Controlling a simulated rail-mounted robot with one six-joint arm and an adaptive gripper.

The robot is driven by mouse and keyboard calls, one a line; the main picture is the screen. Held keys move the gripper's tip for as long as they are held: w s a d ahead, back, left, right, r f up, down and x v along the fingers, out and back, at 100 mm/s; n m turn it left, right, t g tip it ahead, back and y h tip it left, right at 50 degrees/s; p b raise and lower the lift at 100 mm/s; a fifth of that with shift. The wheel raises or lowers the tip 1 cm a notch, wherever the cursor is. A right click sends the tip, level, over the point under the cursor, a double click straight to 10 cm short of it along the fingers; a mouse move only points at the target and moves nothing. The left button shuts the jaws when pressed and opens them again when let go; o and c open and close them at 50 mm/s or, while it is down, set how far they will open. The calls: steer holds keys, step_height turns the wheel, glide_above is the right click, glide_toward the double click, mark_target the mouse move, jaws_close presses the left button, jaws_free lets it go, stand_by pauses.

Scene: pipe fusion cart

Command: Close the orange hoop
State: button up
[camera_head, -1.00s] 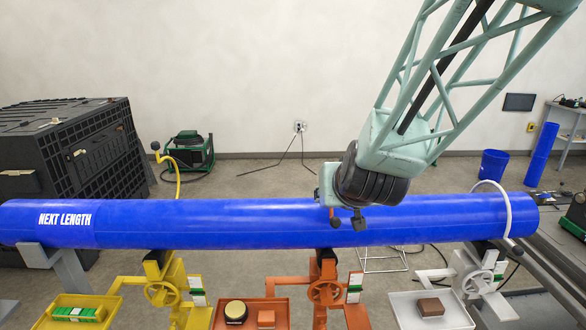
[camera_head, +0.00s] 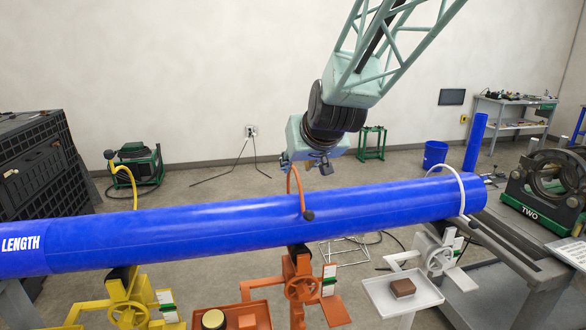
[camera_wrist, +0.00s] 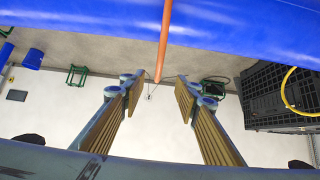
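The orange hoop (camera_head: 300,190) arches at the top of the long blue pipe (camera_head: 200,222), with its dark end knob against the pipe's near face. In the wrist view the orange hoop (camera_wrist: 164,40) is a thin rod running across the pipe towards the gap between my fingertips. My gripper (camera_head: 305,164) is just above the pipe's far upper edge, close beside the hoop. I cannot tell whether a finger touches the hoop.
A white hoop (camera_head: 462,190) lies over the pipe at the right. A yellow hoop (camera_head: 134,185) stands up behind it at the left. An orange stand (camera_head: 302,285) with a handwheel is below the pipe. A black crate (camera_head: 35,165) stands at the left.

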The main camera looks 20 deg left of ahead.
steer(key=shift+w+r, duration=0.1)
steer(key=shift+w, duration=0.1)
stand_by(0.3)
steer(key=shift+s+a+r+p, duration=0.1)
steer(key=shift+r+p, duration=0.05)
steer(key=shift+p, duration=0.15)
jaws_close()
steer(key=s+d+r+g+h+p, duration=0.4)
steer(key=s+r+g+p, duration=0.3)
steer(key=p, duration=1.2)
steer(key=shift+s+d+r+g+h+p, duration=0.25)
steer(key=shift+s+d+g+h+p, duration=0.1)
steer(key=shift+s+d, duration=0.25)
